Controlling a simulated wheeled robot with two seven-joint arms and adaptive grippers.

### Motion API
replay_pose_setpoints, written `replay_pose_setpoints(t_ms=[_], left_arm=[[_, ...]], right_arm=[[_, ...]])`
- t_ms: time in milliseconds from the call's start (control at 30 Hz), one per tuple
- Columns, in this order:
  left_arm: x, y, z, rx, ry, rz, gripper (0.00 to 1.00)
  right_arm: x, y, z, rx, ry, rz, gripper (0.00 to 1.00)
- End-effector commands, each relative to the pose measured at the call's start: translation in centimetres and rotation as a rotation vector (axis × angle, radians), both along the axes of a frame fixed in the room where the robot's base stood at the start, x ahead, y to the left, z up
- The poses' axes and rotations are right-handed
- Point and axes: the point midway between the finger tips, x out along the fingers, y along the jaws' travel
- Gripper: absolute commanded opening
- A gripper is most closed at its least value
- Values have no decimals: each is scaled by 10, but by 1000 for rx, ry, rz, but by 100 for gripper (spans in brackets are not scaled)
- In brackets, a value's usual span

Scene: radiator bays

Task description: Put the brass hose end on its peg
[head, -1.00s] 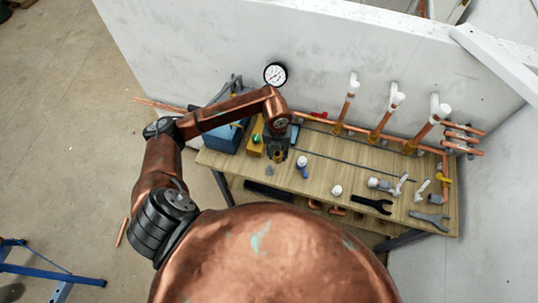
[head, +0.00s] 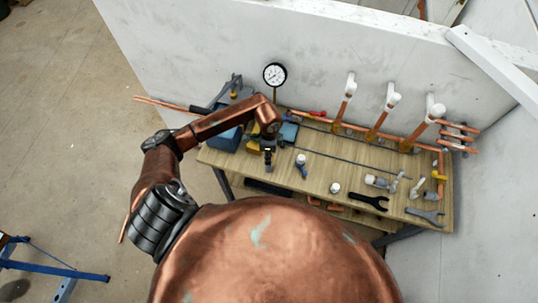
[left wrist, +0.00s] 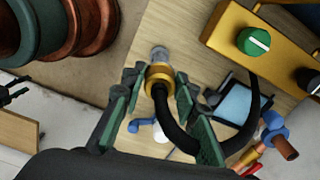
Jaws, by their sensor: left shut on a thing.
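My left gripper (head: 268,160) is low over the front left part of the bench (head: 322,172). In the left wrist view its green fingers (left wrist: 158,95) are closed around the brass hose end (left wrist: 160,76). A black hose (left wrist: 175,128) runs from the brass end back toward the camera and curls right. A short grey peg (left wrist: 159,54) shows just beyond the brass end, nearly in line with it. I cannot tell whether the brass end touches the peg or is still apart from it. In the head view the gripper hides the peg. My right gripper is not in view.
A yellow block with a green knob (left wrist: 253,40) lies close by. A blue box (head: 226,138) stands at the bench's left end. A white-and-blue valve (head: 301,164) is just right of the gripper. Copper pipes (head: 376,125) stand along the back; wrenches (head: 368,201) lie right.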

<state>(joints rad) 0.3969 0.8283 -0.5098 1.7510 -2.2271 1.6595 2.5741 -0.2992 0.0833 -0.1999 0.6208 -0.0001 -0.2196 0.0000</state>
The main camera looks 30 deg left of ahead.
Motion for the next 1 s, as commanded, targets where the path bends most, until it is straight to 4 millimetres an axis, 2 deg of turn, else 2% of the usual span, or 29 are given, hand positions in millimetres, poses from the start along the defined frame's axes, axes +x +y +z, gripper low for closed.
replay_pose_setpoints(t_ms=[700,1000], left_arm=[[0,0,-40,0,1,-3,12],[0,0,-56,0,1,-3,12]], right_arm=[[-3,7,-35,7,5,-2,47],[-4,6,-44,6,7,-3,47]])
